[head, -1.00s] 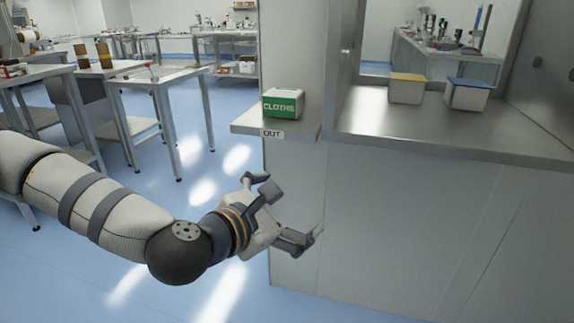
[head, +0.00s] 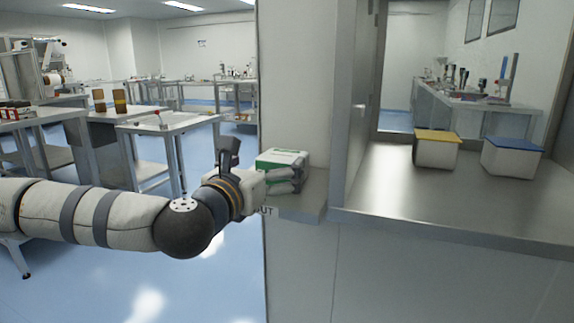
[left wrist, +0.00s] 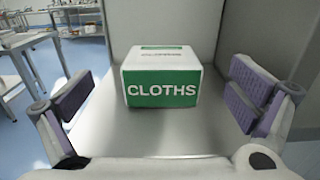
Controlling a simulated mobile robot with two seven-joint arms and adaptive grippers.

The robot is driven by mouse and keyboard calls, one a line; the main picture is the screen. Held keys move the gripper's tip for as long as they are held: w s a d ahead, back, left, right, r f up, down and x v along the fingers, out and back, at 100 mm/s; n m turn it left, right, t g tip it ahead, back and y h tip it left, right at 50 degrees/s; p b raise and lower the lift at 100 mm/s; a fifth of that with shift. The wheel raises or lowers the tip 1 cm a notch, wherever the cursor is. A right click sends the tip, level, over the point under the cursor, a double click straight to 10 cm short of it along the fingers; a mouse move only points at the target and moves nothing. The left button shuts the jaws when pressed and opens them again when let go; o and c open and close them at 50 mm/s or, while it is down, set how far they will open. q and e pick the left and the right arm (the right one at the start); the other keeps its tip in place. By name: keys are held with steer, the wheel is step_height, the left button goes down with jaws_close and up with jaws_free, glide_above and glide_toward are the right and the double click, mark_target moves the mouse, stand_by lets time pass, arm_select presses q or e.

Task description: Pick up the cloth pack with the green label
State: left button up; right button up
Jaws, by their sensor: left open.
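The cloth pack (head: 283,157) is a white box with a green label. It sits on the small metal shelf (head: 308,203) marked OUT, partly hidden behind my left gripper in the head view. In the left wrist view the cloth pack (left wrist: 161,77) stands upright, its green CLOTHS face toward the camera. My left gripper (head: 262,165) is at the shelf in front of the pack. It is open, with its purple-padded fingers (left wrist: 160,107) spread wide to either side of the pack, and nothing is between the pads. My right gripper is not in view.
A wall (head: 298,80) rises behind the shelf, and a metal post stands on its right. Right of it, a metal counter (head: 400,190) holds a yellow-lidded box (head: 436,150) and a blue-lidded box (head: 512,158). Work tables (head: 165,125) stand at the left over open floor.

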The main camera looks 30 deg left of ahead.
mark_target(283, 154)
arm_select(q)
steer(key=x, duration=0.5)
steer(key=f+x, duration=0.1)
steer(key=x, duration=0.2)
steer(key=shift+d, duration=0.15)
steer(key=c, duration=1.4)
